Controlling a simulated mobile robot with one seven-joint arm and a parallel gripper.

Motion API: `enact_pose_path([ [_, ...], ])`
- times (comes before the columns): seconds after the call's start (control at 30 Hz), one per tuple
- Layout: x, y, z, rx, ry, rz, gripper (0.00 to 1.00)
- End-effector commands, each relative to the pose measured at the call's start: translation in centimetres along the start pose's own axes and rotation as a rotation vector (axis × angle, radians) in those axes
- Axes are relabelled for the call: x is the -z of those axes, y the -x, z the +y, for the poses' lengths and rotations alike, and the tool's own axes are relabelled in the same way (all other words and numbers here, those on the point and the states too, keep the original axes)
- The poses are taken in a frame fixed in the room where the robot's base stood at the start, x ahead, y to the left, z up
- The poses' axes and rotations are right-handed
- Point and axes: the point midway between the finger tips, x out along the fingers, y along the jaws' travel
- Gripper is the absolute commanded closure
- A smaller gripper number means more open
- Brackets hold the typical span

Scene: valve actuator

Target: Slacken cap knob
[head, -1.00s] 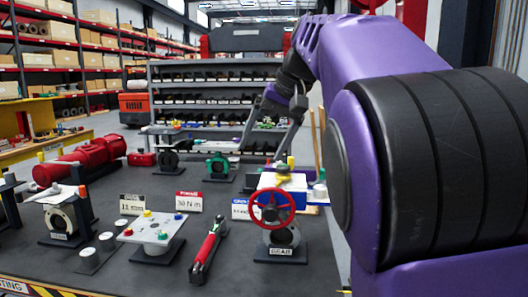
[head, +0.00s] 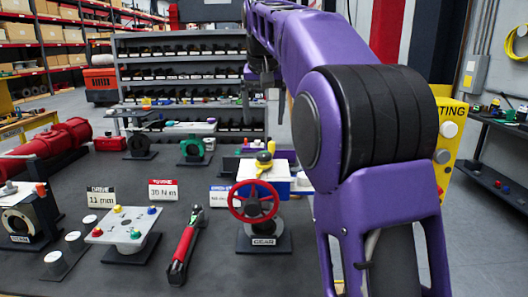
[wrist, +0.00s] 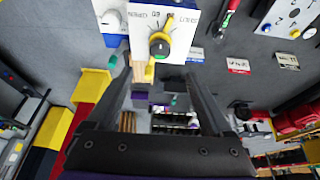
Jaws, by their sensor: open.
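I cannot tell for certain which of these parts is the cap knob. My gripper (wrist: 160,82) is open, with its two dark fingers apart and nothing between them. The knob shows beyond the fingertips, apart from them. In the head view, my gripper is small and hard to make out near the shelf.
The bench holds a red-handled tool (head: 186,247), a grey plate with coloured knobs (head: 124,230), a sign reading 30 Nm (head: 163,190) and a green valve (head: 191,148). A grey shelf (head: 135,55) stands behind. Bare bench top lies at the front.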

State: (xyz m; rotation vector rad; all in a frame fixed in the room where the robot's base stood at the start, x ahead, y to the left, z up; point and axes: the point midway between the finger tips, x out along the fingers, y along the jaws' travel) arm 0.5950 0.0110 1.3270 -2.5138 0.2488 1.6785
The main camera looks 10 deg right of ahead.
Motion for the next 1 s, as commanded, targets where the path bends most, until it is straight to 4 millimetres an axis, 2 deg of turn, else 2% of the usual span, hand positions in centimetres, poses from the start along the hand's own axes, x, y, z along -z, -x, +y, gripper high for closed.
enact_pose_path([
  [0.03,-0.2,-1.6,0.0,-0.001,0.0,-0.003,0.15],
  [0.2,-0.2,-5.3,0.0,-0.001,0.0,-0.003,0.15],
  [0.4,-0.1,-9.0,0.0,0.0,0.0,-0.003,0.15],
  [0.5,-0.1,-10.2,0.0,0.0,0.0,-0.002,0.15],
  [0.7,0.0,-11.4,0.0,0.001,0.001,0.0,0.15],
  [0.97,0.0,-11.5,0.0,0.001,0.001,0.0,0.15],
  [1.0,0.0,-11.5,0.0,0.001,0.001,0.0,0.2],
])
